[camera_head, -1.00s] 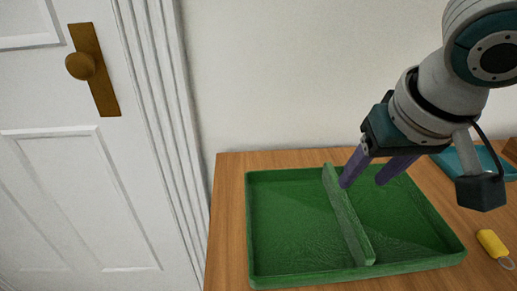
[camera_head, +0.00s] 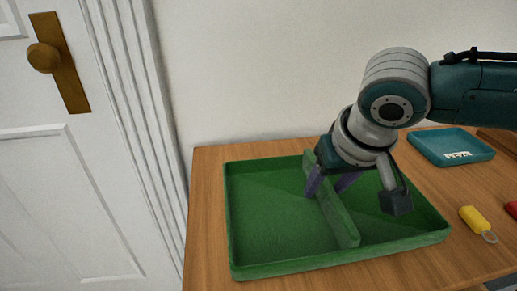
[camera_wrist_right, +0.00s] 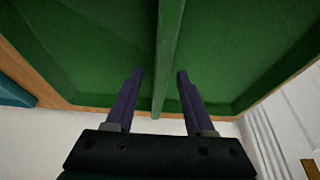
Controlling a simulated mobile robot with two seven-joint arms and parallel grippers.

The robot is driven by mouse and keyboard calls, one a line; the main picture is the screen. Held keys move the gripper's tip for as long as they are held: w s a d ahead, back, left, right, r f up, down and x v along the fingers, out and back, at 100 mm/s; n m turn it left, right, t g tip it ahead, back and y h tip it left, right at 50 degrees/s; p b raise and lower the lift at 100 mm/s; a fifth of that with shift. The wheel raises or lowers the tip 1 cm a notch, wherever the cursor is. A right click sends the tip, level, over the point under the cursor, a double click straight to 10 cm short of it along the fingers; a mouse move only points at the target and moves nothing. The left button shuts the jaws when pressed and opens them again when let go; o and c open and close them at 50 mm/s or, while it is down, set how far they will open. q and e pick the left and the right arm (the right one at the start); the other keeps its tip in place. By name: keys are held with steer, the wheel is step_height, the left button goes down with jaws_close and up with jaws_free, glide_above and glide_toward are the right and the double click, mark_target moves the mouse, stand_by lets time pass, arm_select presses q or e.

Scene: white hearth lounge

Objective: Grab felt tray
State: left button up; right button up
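The green felt tray (camera_head: 275,215) lies on the wooden table, with a raised green divider (camera_head: 340,220) running across it. My right gripper (camera_head: 328,186) is low over the tray near the far end of the divider. Its purple fingers are apart, one on each side of the divider. In the right wrist view the gripper (camera_wrist_right: 159,76) is open, with the divider (camera_wrist_right: 168,35) between its fingers and gaps showing on both sides. The tray floor (camera_wrist_right: 80,45) looks empty. My left gripper is not in view.
A teal tray (camera_head: 425,145) with a white label stands at the back right of the wooden table (camera_head: 205,200). A yellow tag with a ring (camera_head: 472,218) lies right of the felt tray, and a red item (camera_head: 512,209) beyond it. A white door (camera_head: 60,190) is at left.

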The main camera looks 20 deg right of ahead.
jaws_close()
steer(key=shift+r, duration=0.15)
stand_by(0.6)
